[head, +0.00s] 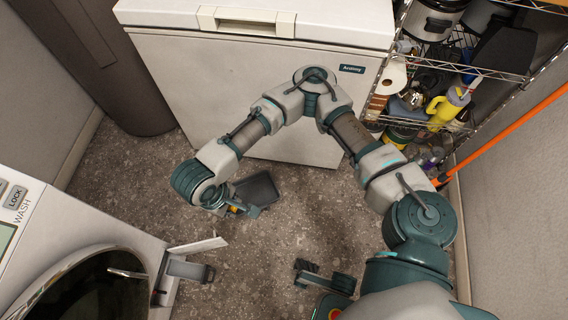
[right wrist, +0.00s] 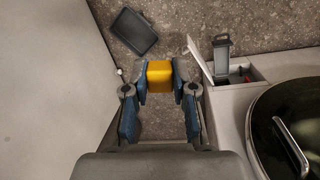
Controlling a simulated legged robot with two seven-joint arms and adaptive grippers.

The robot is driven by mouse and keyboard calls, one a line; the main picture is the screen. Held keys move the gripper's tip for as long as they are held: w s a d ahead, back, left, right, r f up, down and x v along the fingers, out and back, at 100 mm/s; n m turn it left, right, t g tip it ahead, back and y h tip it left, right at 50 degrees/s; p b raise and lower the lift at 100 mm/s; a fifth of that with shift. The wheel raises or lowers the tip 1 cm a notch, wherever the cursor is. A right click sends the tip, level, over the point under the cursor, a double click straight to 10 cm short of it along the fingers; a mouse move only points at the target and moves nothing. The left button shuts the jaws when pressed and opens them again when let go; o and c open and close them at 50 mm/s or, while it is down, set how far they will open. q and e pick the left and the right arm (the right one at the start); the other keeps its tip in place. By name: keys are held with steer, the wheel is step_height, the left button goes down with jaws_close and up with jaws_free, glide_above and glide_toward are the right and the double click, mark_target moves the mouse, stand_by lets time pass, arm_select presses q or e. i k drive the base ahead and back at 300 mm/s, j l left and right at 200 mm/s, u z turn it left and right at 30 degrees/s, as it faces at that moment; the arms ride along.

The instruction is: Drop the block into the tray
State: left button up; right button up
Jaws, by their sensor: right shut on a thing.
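The yellow block (right wrist: 160,74) is held between the blue fingertips of my right gripper (right wrist: 160,84) in the right wrist view. In the head view my right gripper (head: 243,209) is left of centre, above the floor, and hides most of the block; only a little yellow shows. The tray (right wrist: 134,32) is a dark, shallow rectangle on the floor, up and left of the block in the right wrist view. In the head view the tray (head: 261,187) shows just beyond the gripper, partly covered by it. My left gripper cannot be made out.
A white washer (head: 75,217) with a round dark door stands at lower left, its small drawer (head: 190,270) pulled out near the gripper. A white freezer (head: 190,85) stands at the back. A wire shelf (head: 490,72) holds several goods at right. Speckled floor (head: 245,265) is open between.

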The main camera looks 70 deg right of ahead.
mark_target(270, 200)
steer(key=k+j+z, duration=0.1)
steer(key=j+z, duration=0.3)
steer(key=k+j+z, duration=0.15)
steer(key=j+z, duration=0.25)
steer(key=k+j+z, duration=0.2)
steer(key=z, duration=0.2)
steer(key=k+j+z, duration=0.2)
steer(key=z, duration=0.15)
steer(key=u, duration=0.4)
steer(key=i+l+u, duration=0.15)
steer(key=u, duration=0.65)
steer(key=i+l, duration=0.25)
steer(key=l, duration=0.15)
steer(key=i+l, duration=0.25)
steer(key=l, duration=0.15)
steer(key=i+l, duration=0.2)
steer(key=l, duration=0.15)
steer(key=i+l, duration=0.25)
steer(key=l, duration=0.15)
steer(key=i, duration=0.2)
